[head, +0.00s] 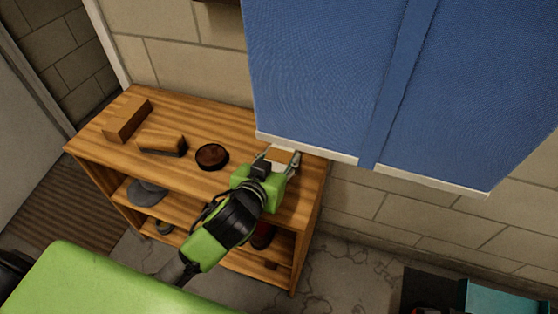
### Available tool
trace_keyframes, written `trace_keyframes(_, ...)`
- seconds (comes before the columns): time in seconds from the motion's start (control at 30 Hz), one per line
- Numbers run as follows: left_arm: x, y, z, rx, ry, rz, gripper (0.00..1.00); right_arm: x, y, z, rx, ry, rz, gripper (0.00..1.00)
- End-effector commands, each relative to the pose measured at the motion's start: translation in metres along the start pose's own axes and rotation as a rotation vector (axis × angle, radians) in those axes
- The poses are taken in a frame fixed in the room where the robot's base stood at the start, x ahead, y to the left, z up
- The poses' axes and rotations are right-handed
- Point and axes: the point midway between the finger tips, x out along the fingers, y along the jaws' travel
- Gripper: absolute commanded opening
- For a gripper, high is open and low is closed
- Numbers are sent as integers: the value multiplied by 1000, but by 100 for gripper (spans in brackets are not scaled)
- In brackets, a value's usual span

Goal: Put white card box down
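My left gripper (278,158) is over the right end of the top of a wooden shelf unit (197,118). Its two fingers stand apart on either side of a small box with a white side and a tan face (279,156), which fits the white card box. I cannot tell whether the fingers press on it or whether it touches the shelf top. The gripper's green body hides the box's near side. My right gripper is not in view.
A wooden block (127,120), a brush-like block (163,144) and a round dark tin (212,156) lie on the shelf top, left of my gripper. A large blue cabinet (320,75) hangs close behind the gripper. Lower shelves hold dark items.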

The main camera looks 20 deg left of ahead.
Motion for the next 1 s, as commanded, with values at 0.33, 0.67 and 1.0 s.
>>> trace_keyframes(0.33, -1, 0, -1, -1, 0, 0, 18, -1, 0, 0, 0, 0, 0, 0)
trace_keyframes(0.67, -18, 0, -34, -3, 4, 0, 18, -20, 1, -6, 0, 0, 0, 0)
trace_keyframes(1.0, -46, 1, -56, -1, -4, 2, 18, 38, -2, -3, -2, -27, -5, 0)
